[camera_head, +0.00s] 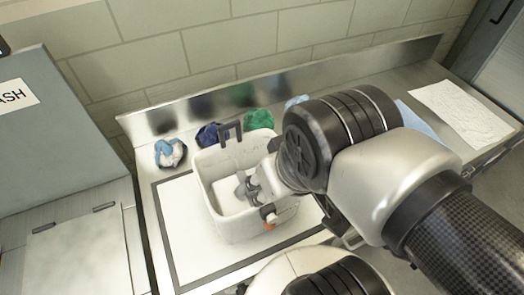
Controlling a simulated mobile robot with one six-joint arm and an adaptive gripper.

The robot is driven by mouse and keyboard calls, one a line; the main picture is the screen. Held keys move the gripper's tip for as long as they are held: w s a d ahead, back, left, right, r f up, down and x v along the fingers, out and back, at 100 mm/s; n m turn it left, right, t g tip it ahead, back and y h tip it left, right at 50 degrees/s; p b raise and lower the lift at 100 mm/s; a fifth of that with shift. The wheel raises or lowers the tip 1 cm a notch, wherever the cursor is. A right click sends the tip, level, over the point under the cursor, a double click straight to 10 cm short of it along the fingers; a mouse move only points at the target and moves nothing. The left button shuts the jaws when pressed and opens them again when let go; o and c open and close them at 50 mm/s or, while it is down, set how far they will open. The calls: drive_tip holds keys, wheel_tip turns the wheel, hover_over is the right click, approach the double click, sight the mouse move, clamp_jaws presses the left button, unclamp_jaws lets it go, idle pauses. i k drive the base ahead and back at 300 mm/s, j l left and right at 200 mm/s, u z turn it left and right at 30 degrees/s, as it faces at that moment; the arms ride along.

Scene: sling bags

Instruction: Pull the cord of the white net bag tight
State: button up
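A white, open-topped container (226,211) with tall walls stands on the white mat, with a dark bracket (232,132) at its back rim. I cannot tell if this is the net bag; no mesh or cord can be made out. A small white bundle (178,153) with light blue and dark parts lies at the back left and could also be it. My gripper (247,190) is over the container's right side, its fingers overlapping the opening. Whether it is open or holds anything is unclear. A small orange part (268,214) shows just below it.
A dark blue bundle (207,134), a green bundle (259,119) and a light blue one (296,101) lie along the back. The white mat (185,235) has a dark border. A white sheet (460,112) lies at right. A grey cabinet (50,140) stands at left.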

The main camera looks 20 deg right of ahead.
sight(270, 227)
drive_tip(key=k, duration=0.55)
drive_tip(key=k+u, duration=0.25)
drive_tip(key=k+j+u, duration=0.15)
drive_tip(key=k+u, duration=0.15)
drive_tip(key=k, duration=0.1)
